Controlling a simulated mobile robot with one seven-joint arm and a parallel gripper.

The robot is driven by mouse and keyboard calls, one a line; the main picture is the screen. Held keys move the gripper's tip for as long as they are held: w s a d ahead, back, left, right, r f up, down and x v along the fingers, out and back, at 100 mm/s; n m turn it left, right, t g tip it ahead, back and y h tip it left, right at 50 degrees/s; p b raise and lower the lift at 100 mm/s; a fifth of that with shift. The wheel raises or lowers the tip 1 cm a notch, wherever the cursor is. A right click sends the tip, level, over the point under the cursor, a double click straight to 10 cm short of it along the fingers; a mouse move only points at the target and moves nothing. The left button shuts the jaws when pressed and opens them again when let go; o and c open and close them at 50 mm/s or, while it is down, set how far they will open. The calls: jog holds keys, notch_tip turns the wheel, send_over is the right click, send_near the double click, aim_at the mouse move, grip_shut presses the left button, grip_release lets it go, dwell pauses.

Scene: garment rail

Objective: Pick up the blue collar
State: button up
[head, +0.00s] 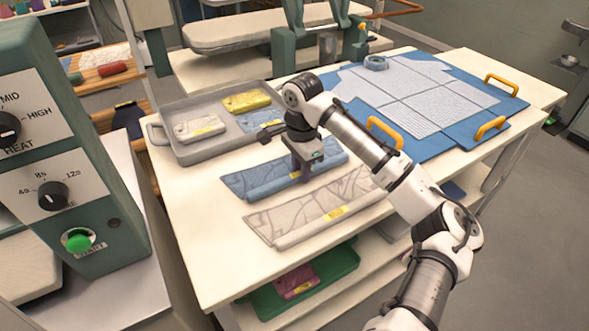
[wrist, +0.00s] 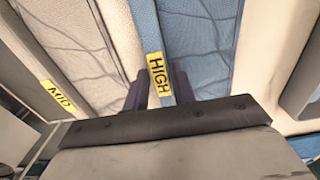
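The blue collar (head: 250,182) lies flat on the cream table, with a rolled front edge and a yellow tag. In the wrist view its blue cloth (wrist: 205,40) runs away from me, and the tag reads HIGH. My gripper (head: 305,172) is pointed down over the middle of the rolled edge. In the wrist view my gripper's (wrist: 158,88) dark fingers stand apart on either side of the roll and tag. Whether they touch the cloth is not clear. The gripper hides part of the collar in the head view.
A grey collar (head: 280,222) tagged MID (wrist: 58,98) lies close in front. A grey tray (head: 190,155) behind holds folded grey, yellow and blue pieces. A blue board (head: 445,148) with yellow handles lies at right. A control box (head: 70,150) stands at left.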

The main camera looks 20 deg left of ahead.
grip_shut()
jog(key=shift+r, duration=0.15)
